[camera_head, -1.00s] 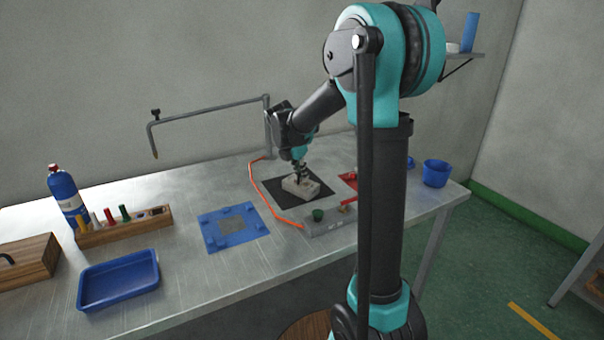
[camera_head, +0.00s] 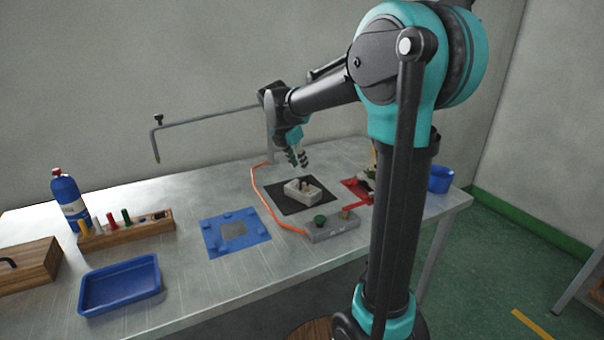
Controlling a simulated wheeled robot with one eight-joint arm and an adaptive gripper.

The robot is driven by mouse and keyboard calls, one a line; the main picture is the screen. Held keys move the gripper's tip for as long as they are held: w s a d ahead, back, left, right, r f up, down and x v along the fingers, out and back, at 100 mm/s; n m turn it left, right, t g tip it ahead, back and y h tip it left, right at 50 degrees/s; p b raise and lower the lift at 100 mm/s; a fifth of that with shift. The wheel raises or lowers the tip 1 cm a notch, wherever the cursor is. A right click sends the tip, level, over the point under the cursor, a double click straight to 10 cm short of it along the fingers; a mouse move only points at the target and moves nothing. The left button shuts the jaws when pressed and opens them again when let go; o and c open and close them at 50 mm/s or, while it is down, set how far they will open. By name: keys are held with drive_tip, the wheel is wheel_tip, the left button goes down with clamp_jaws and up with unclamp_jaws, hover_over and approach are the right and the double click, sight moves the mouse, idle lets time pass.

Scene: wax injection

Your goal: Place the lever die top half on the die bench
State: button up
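A pale grey die block (camera_head: 303,190) lies on a black mat (camera_head: 288,205) on the metal table. Small upright details show on its top; I cannot tell whether it is one half or two halves together. My gripper (camera_head: 298,158) is just above and behind the block, apart from it, pointing down. Its two dark fingers appear spread with a light gap between them, and I see nothing held. No part is labelled as the die bench.
A blue plate with a grey square (camera_head: 233,234) lies left of the mat. A grey box with a green knob (camera_head: 320,221) stands in front. A red fixture (camera_head: 357,189) is right, partly behind my arm. A blue tray (camera_head: 118,286) and wooden rack (camera_head: 125,232) are left. An orange cable (camera_head: 263,196) crosses the table.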

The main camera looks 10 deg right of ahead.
drive_tip(key=shift+v, duration=2)
